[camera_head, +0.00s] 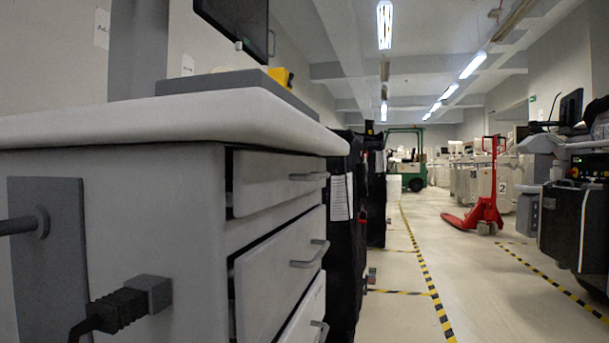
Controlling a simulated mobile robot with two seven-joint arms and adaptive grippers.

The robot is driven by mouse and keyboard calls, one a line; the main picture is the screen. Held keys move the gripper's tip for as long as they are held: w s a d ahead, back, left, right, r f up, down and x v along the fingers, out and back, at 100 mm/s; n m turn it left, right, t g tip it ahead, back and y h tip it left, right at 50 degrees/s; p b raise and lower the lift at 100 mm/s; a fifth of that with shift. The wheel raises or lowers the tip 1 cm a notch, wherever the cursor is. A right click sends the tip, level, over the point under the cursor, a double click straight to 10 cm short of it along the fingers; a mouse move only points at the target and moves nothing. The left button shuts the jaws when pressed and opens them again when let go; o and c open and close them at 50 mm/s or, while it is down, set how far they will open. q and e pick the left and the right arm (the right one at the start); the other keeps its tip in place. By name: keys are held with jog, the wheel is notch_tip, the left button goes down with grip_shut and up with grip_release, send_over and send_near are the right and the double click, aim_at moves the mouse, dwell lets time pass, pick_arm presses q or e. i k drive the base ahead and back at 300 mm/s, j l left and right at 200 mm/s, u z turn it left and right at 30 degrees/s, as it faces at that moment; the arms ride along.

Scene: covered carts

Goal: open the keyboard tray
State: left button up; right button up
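A light grey cart (150,180) with a thick pale top (200,118) stands close on the left. Its front carries several stacked fronts with bar handles, seen at a steep angle. The uppermost front (262,182), just under the top, has a handle (309,177); it may be the keyboard tray, but I cannot tell for sure. A narrow dark gap shows at its near side edge. The drawer front (275,280) below it has its own handle (311,254) and a similar gap. A further front (304,318) is cut off at the bottom. Neither of my grippers is visible.
A black plug (118,309) and a grey bar (22,224) stick out from the cart's near side. A black covered cart (345,220) stands just beyond. The floor aisle to the right is free, up to a red pallet jack (484,208) and a dark machine (572,225).

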aim_at(261, 180)
jog(key=i+l+z, duration=0.15)
jog(key=i+l, duration=0.2)
jog(key=l, duration=0.2)
jog(key=i+l+z, duration=0.2)
jog(key=i+l, duration=0.2)
jog(key=l, duration=0.15)
